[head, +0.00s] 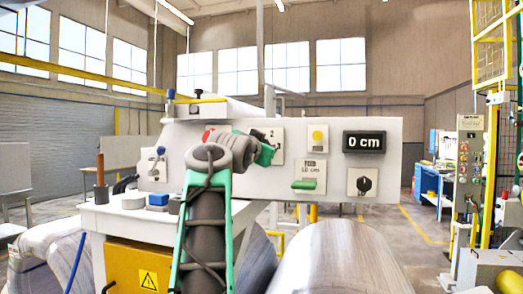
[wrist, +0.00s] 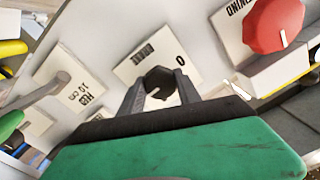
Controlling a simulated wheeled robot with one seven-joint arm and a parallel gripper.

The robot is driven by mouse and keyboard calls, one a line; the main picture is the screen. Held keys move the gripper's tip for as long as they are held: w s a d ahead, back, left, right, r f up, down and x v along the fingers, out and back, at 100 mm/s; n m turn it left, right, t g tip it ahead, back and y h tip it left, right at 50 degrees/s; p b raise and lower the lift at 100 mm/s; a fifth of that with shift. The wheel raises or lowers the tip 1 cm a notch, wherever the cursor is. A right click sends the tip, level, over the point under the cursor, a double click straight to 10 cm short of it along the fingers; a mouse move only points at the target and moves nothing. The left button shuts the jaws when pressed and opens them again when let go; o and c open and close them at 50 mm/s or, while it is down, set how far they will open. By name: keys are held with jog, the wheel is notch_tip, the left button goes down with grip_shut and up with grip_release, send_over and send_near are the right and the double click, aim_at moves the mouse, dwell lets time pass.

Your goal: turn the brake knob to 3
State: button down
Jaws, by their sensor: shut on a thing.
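The brake knob (wrist: 160,76) is small and black. It sits on a white plate (wrist: 130,67) marked BRAKE, with a 0 visible near it in the wrist view. My gripper (wrist: 161,90) has one finger on each side of the knob and is shut on it. In the head view my gripper (head: 266,153) is at the panel, in front of the brake plate (head: 274,134), where a 2 shows; the knob is hidden there. Which number the knob points to I cannot tell.
A red knob (wrist: 275,25) stands close beside the gripper. The white panel (head: 380,190) also carries a yellow button (head: 317,136), a green feed lever (head: 304,185), a black switch (head: 363,184) and a display (head: 365,142) reading 0 cm. A metal roll (head: 340,262) lies below.

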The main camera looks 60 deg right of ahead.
jog(key=shift+m, duration=0.4)
jog(key=c, duration=0.9)
grip_release()
jog(key=shift+o, duration=0.2)
jog(key=s+a+b, duration=0.1)
jog(key=a+b, duration=0.1)
jog(key=a, duration=0.5)
jog(key=shift+s+a, duration=0.3)
